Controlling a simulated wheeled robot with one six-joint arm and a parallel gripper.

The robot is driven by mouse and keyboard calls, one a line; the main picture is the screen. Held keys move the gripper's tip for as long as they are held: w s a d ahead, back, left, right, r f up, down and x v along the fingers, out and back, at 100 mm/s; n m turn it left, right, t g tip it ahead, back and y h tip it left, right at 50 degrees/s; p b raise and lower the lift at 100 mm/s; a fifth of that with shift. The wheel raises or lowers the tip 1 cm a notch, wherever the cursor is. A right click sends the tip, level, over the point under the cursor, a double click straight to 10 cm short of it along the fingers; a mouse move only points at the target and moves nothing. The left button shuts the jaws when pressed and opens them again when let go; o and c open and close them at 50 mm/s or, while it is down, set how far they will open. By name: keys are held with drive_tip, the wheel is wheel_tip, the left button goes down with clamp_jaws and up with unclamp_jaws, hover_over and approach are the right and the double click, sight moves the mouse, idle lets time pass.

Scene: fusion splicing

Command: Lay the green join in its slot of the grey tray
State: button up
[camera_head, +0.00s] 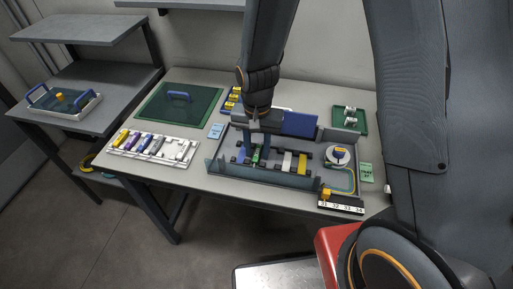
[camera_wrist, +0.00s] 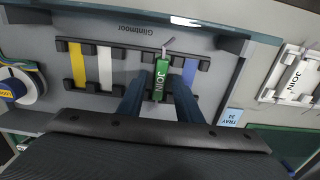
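The green join (camera_wrist: 160,82), lettered JOIN, is in the row of slots of the grey tray (camera_wrist: 125,28), between a white join (camera_wrist: 105,68) and a blue join (camera_wrist: 189,70). It looks slightly tilted, and I cannot tell if it is fully seated. A thin grey tail sticks out of its far end. My gripper (camera_wrist: 159,90) is over it, fingers open, one each side, with gaps visible. In the head view, my gripper (camera_head: 258,148) reaches down into the tray (camera_head: 225,172), and the green join (camera_head: 256,158) shows partly beside the fingers.
A yellow join (camera_wrist: 77,67) and a round spool (camera_head: 338,155) are also in the tray. A white rack of joins (camera_head: 150,155) stands left of it. A green mat with a blue handle (camera_head: 180,97) lies behind the rack. The tray's raised walls surround my gripper.

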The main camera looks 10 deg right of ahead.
sight(257, 152)
drive_tip(key=shift+r, duration=0.1)
wheel_tip(257, 152, up, 12)
drive_tip(key=b, duration=0.2)
drive_tip(key=s+d+n, duration=0.2)
drive_tip(key=s+d, duration=0.1)
drive_tip(key=d, duration=0.3)
drive_tip(key=s+d+f+n+t, duration=0.1)
drive_tip(key=s+d+n, duration=0.1)
drive_tip(key=s+d, duration=0.2)
drive_tip(key=d, duration=0.2)
drive_tip(key=shift+s+d+f, duration=0.2)
drive_tip(key=shift+s+d, duration=0.05)
drive_tip(key=shift+d, duration=0.05)
